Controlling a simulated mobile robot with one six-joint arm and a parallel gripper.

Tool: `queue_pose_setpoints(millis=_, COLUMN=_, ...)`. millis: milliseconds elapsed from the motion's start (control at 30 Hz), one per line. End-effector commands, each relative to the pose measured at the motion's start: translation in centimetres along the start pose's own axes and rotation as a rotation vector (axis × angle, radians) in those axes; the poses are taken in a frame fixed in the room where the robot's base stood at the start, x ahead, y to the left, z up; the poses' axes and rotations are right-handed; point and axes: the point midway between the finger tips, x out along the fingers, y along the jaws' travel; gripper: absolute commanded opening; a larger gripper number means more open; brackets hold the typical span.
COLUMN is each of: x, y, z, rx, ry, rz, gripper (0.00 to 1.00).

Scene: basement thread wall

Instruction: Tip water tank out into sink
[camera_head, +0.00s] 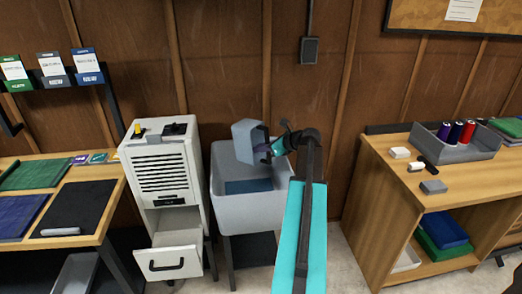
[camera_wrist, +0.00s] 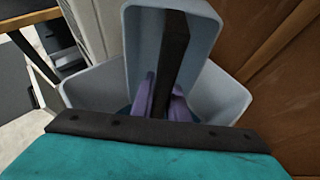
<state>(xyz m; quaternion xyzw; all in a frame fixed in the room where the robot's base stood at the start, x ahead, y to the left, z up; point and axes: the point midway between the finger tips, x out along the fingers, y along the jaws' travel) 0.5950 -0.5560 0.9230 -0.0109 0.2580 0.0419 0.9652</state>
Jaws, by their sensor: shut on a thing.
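The water tank (camera_head: 246,140) is a grey-blue open box held tilted above the sink. In the wrist view the tank (camera_wrist: 144,40) fills the upper middle, with a dark bar across it. The sink (camera_head: 236,208) is a light grey basin with a darker blue patch inside; its rim (camera_wrist: 85,92) shows behind the tank in the wrist view. My gripper (camera_head: 267,152) is shut on the tank at its right side. In the wrist view its purple fingers (camera_wrist: 160,100) reach the dark bar. I cannot tell whether water is in the tank.
A white dehumidifier-like cabinet (camera_head: 160,180) stands left of the sink, its lower drawer (camera_head: 170,262) pulled out. A wooden table (camera_head: 105,222) is at the left. A wooden shelf unit (camera_head: 385,190) with a grey tray (camera_head: 465,152) of thread spools is at the right.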

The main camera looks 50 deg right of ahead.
Motion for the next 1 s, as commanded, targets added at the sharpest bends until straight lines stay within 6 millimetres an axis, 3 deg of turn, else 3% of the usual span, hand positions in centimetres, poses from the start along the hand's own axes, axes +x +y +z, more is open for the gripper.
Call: queue_pose_setpoints(millis=1000, x=0.8, y=0.0, z=-0.92, rx=0.0, ry=-0.184, rz=-0.001, gripper=0.0)
